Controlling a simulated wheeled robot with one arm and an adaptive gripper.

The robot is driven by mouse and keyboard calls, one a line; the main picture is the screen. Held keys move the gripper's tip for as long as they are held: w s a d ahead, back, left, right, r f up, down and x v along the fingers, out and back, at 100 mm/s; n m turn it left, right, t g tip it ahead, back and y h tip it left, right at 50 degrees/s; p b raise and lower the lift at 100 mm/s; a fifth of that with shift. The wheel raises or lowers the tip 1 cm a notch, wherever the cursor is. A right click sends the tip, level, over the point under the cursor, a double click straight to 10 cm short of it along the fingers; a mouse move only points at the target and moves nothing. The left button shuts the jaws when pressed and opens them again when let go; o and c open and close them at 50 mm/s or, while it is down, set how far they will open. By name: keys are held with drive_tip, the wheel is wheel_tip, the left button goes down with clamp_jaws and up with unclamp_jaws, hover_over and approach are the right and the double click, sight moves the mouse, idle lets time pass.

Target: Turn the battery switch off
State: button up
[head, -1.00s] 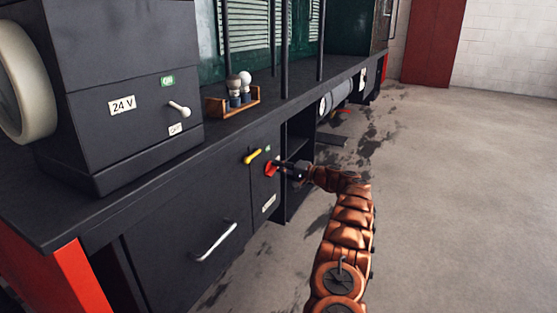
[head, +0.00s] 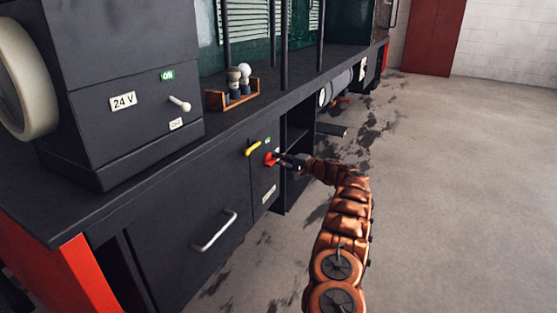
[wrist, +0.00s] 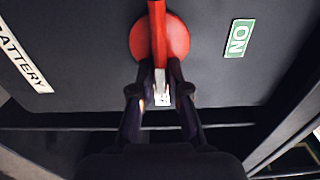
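The battery switch (head: 269,159) is a red round knob with a bar handle on the dark cabinet front under the bench. In the wrist view the red switch (wrist: 174,36) is at the top centre, its bar upright in the picture with a pale end toward me. A green ON label (wrist: 239,38) is to its right and a BATTERY label (wrist: 22,62) to its left. My gripper (wrist: 160,72) has its two dark fingertips close on either side of the bar and looks shut on it. In the head view my gripper (head: 283,160) reaches the switch from the right.
A silver door handle (head: 214,232) is lower left. A 24 V box (head: 130,130) with its own white lever and a wooden rack (head: 232,97) stand on the bench. The floor at right is clear.

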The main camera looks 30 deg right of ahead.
drive_tip(key=o, duration=0.4)
drive_tip(key=v, duration=1.2)
drive_tip(key=shift+f, duration=0.1)
idle(0.4)
